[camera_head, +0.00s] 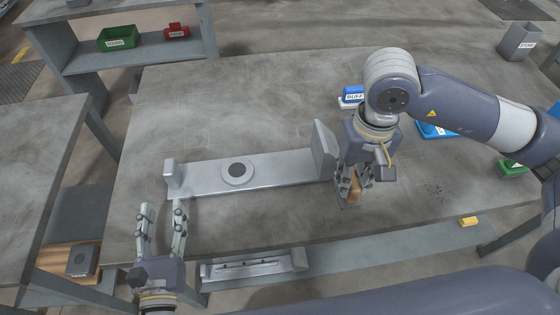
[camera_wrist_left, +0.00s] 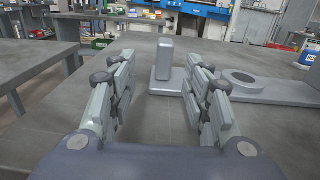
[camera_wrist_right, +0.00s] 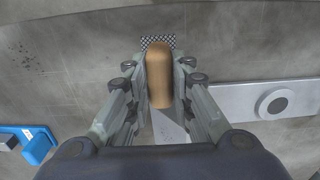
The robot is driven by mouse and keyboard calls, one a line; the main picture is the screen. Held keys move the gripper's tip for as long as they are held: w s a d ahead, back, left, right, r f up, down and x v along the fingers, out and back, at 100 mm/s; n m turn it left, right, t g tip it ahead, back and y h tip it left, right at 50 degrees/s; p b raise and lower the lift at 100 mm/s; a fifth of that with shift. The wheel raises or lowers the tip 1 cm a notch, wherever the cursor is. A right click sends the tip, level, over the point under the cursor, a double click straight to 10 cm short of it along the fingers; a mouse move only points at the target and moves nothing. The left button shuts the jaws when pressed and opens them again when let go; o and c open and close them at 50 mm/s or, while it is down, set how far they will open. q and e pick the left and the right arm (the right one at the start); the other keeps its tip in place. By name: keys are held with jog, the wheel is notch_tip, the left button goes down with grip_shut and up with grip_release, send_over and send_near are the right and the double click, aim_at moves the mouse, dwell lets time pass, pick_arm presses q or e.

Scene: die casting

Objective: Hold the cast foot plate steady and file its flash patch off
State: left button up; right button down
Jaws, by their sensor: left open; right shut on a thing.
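The cast foot plate (camera_head: 285,169) lies on the grey table, with an upright at each end and a raised ring around a dark round spot. It also shows in the left wrist view (camera_wrist_left: 265,88) and right wrist view (camera_wrist_right: 232,98). My left gripper (camera_head: 162,208) is open and empty, in front of the plate's left upright (camera_wrist_left: 164,58) and apart from it. My right gripper (camera_head: 355,187) is shut on the wooden handle (camera_wrist_right: 159,80) of the file, beside the plate's right upright. A dark cross-hatched piece (camera_wrist_right: 158,41) shows at the handle's end. I cannot make out the flash patch.
A blue-and-white labelled block (camera_head: 352,94) stands behind my right arm. A blue tray (camera_head: 437,130) and green bin (camera_head: 512,168) lie to the right. A small yellow block (camera_head: 467,221) is near the front edge. The table behind the plate is clear.

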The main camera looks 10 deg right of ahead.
aim_at(171, 181)
pick_arm(q)
jog(key=shift+d+f, duration=0.2)
jog(key=shift+d, duration=0.2)
jog(key=w, duration=1.1)
jog(key=shift+w, duration=0.35)
jog(key=shift+c, duration=0.6)
grip_shut()
jog(key=shift+r, duration=0.1)
jog(key=shift+f, duration=0.3)
